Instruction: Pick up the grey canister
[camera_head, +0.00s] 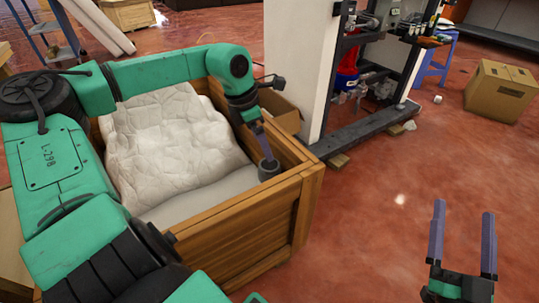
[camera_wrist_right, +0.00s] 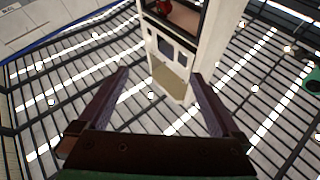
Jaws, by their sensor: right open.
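The grey canister (camera_head: 268,170) is a small, dark grey cylinder in the right corner of the wooden crate, beside its right wall. My left gripper (camera_head: 266,155) reaches down into the crate from above, its purple fingers at the canister's top. The fingers are seen edge-on and overlap, so I cannot tell whether they are open or shut on it. My right gripper (camera_head: 463,208) is open and empty over the floor at the lower right, fingers pointing up. In the right wrist view its two fingers (camera_wrist_right: 158,74) are spread with nothing between them.
The wooden crate (camera_head: 250,215) holds a crumpled white sheet (camera_head: 165,140). A white panel and dark metal frame (camera_head: 370,122) stand behind it. A cardboard box (camera_head: 500,90) and blue stool (camera_head: 437,60) are at the back right.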

